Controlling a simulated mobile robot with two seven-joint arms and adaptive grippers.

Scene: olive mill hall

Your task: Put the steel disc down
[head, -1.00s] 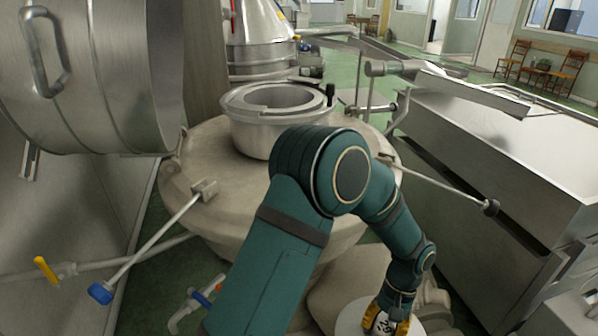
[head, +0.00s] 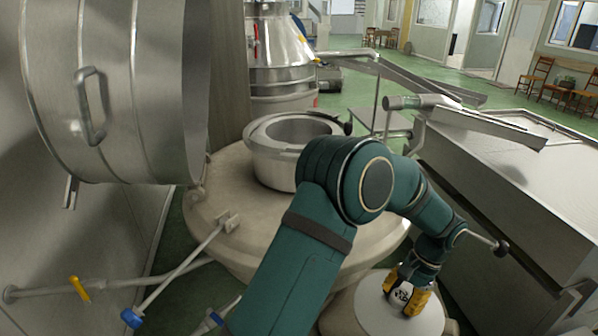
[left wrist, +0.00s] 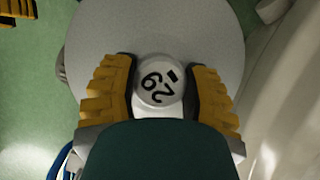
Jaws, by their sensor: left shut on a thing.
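My left gripper (head: 407,294) has yellow fingers and is shut on the knob. In the left wrist view the disc (left wrist: 150,30) spreads out beyond the fingers, and the marked knob (left wrist: 158,86) sits between the two finger pads of the gripper (left wrist: 160,95). The disc is at the lower right of the head view, in front of a pale rounded body. I cannot tell whether its underside touches anything.
A large pale round vessel (head: 225,235) with a steel collar (head: 275,165) stands behind my arm. Long steel troughs (head: 500,185) line the right. A steel drum (head: 160,90) hangs at the left. Rods with blue (head: 131,318) and yellow handles stick out at lower left.

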